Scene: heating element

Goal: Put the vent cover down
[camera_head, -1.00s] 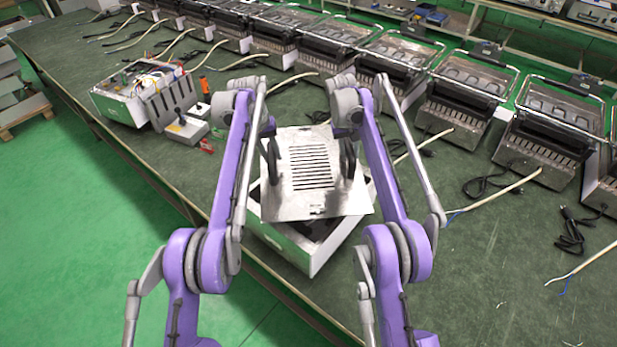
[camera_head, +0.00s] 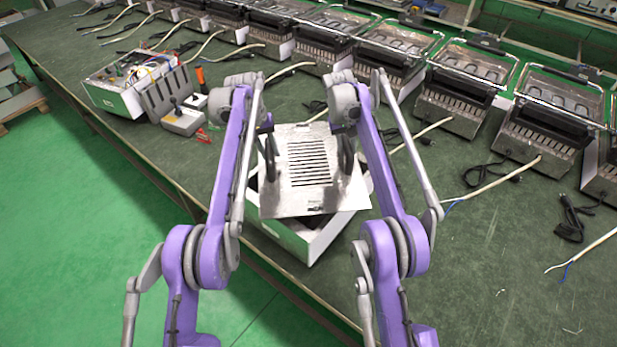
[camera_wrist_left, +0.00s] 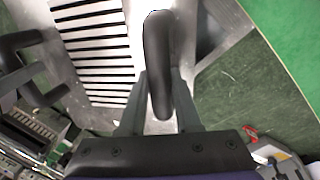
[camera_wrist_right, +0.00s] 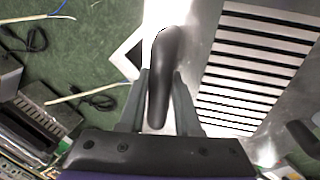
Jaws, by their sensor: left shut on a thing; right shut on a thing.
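The vent cover (camera_head: 310,190) is a metal plate with a row of dark slots and a black handle on each side. It is held over an open white box (camera_head: 300,243) on the green table, turned at an angle to it. My left gripper (camera_head: 268,146) is shut on the left handle, which also shows in the left wrist view (camera_wrist_left: 158,60). My right gripper (camera_head: 345,140) is shut on the right handle, seen in the right wrist view (camera_wrist_right: 165,75). The plate hides most of the box's inside. I cannot tell whether the plate touches the box.
An opened unit with wires (camera_head: 135,80) stands at the left, beside a grey slotted part (camera_head: 170,97) and an orange-handled tool (camera_head: 201,78). Several slotted metal units (camera_head: 465,90) line the back, with loose cables (camera_head: 480,185) before them.

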